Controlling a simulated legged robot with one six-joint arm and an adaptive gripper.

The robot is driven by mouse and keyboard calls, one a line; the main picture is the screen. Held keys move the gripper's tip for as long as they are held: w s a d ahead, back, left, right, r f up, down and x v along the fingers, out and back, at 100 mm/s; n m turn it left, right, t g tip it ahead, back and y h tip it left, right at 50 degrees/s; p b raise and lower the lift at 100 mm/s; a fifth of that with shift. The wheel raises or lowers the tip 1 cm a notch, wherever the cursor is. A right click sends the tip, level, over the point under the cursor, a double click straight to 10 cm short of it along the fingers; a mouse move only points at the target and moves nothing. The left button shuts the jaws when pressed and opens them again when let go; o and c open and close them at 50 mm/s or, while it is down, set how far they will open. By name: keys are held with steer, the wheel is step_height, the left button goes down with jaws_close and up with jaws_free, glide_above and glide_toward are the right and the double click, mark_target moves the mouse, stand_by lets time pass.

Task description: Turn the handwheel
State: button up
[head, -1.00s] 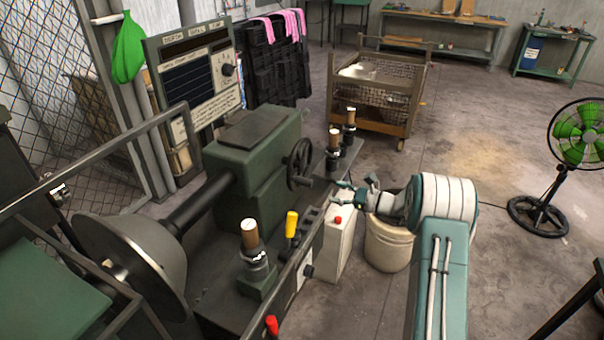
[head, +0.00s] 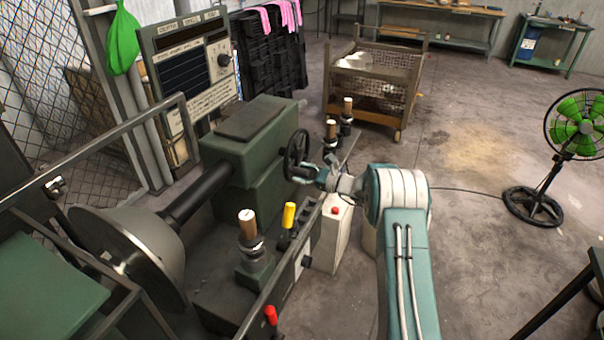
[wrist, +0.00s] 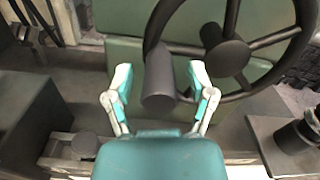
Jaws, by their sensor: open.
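The black spoked handwheel (head: 296,153) is on the end of the green machine head (head: 250,140). In the wrist view the handwheel (wrist: 228,57) fills the upper right, with its hub and spokes showing. Its dark cylindrical handle (wrist: 158,80) sticks out toward the camera at the lower left of the rim. My gripper (wrist: 158,78) is open, with one teal and white finger on each side of the handle and a gap visible on both sides. In the head view my gripper (head: 298,174) is at the lower part of the wheel, small and partly unclear.
A wire cart (head: 375,85) is behind.

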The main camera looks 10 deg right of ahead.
jaws_close()
